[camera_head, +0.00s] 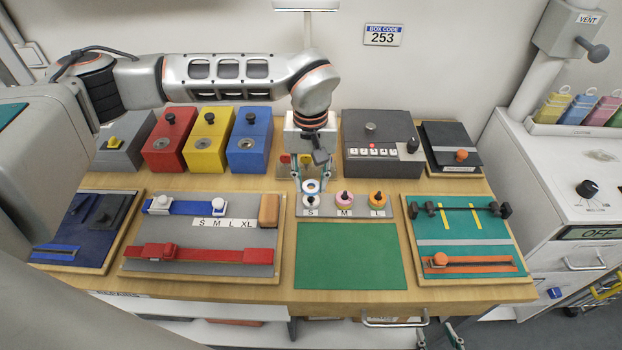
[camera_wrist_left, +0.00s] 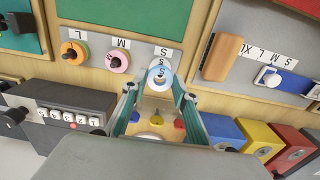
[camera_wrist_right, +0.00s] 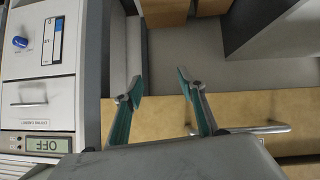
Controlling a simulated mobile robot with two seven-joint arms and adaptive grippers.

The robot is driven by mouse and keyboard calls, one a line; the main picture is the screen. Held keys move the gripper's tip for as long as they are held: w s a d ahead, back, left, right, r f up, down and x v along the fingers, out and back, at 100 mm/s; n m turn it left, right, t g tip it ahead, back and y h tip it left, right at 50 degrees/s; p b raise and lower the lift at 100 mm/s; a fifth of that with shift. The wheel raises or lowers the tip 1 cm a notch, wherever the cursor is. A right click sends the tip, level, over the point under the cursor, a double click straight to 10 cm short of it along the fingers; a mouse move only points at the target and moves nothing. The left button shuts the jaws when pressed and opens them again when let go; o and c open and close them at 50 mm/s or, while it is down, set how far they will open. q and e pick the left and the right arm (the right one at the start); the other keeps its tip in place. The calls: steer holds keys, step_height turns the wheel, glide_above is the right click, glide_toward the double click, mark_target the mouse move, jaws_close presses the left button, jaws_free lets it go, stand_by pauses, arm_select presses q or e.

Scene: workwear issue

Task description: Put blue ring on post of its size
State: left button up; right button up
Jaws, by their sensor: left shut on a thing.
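The pale blue ring (camera_head: 311,186) is between the fingertips of my left gripper (camera_head: 311,184), which is shut on it. It also shows in the left wrist view (camera_wrist_left: 153,84). In the head view the ring is just above the dark S post (camera_head: 311,201) on the grey post board (camera_head: 328,212). A pink ring is on the M post (camera_head: 345,198) and an orange ring on the L post (camera_head: 377,199). My right gripper (camera_wrist_right: 158,90) is open and empty.
A green mat (camera_head: 350,255) lies bare in front of the post board. A board with blue and red straps (camera_head: 200,262) is left of it, a teal board (camera_head: 465,230) right. Coloured boxes (camera_head: 208,140) and a grey button box (camera_head: 381,140) stand behind.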

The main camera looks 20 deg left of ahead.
arm_select(q)
steer(key=shift+f+b, duration=0.35)
steer(key=shift+f, duration=0.35)
stand_by(0.5)
steer(key=o, duration=0.7)
steer(key=shift+o, duration=0.2)
steer(key=o, duration=0.4)
steer(key=shift+r, duration=0.1)
steer(key=shift+r+p, duration=0.9)
steer(key=shift+r, duration=2.5)
